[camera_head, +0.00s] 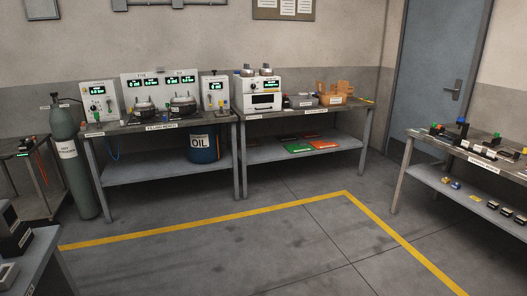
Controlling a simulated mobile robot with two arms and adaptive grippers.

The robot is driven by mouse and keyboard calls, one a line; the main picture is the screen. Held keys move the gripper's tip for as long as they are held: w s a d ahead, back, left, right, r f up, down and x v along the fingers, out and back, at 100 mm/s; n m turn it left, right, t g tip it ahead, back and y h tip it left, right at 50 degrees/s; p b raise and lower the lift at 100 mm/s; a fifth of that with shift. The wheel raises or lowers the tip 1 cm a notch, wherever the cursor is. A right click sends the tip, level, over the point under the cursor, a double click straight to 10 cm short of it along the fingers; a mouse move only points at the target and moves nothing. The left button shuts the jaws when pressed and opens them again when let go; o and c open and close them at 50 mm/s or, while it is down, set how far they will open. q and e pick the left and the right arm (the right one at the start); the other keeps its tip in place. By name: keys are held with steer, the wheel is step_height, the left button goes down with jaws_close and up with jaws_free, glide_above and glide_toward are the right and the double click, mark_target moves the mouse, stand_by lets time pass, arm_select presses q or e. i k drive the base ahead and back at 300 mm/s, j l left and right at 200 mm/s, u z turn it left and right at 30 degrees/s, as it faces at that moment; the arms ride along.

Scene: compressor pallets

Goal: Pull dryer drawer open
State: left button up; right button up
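A white box-shaped machine (262,84) stands at the left end of the back right bench, and it looks like the dryer. It has a small green display on its upper front and a dark slot or handle on a front panel (263,100) that looks like the drawer. The panel appears flush with the front, but it is too small to be sure. Two round metal parts (257,70) sit on top of the machine. Neither of my grippers is in view.
The back left bench (164,123) carries gauge panels and round devices. A blue OIL drum (203,146) stands on its shelf. A gas cylinder (72,160) is at the left. Another bench (448,152) is at the right, by a door (436,75). The floor inside the yellow line (215,219) is clear.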

mark_target(268, 102)
steer(key=i+j, duration=0.1)
steer(key=i, duration=1.4)
steer(key=i+j, duration=0.15)
steer(key=i, duration=0.6)
